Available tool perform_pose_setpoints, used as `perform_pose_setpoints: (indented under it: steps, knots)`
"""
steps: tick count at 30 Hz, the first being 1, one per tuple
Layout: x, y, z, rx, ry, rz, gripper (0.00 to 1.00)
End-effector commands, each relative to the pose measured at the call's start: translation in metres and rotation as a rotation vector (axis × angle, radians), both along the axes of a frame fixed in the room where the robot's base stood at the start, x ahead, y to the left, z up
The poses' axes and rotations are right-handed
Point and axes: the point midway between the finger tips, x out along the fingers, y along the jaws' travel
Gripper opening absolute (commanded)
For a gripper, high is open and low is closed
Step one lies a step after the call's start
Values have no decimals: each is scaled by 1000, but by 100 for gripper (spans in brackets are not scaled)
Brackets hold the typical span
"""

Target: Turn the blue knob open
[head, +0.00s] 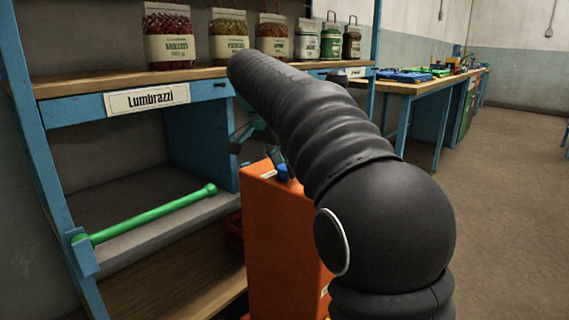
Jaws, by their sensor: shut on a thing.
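The blue knob (284,172) sits on top of an orange cabinet (272,235), close beside my arm. Only a small part of the knob shows. My gripper (277,158) reaches down over the top of the cabinet, its fingers at the knob and shut on it. My arm hides much of the gripper and the far side of the knob. I cannot tell from this view how far the knob is turned.
A workbench (405,86) with colored items stands behind. Floor at right is clear.

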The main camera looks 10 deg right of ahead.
Motion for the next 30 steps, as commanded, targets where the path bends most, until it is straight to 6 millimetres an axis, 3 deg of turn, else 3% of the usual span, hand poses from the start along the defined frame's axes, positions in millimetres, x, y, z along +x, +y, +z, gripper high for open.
perform_pose_setpoints:
  steps: [30]
  knots:
    - [-2, -3, 1, 1, 0, 797, 8]
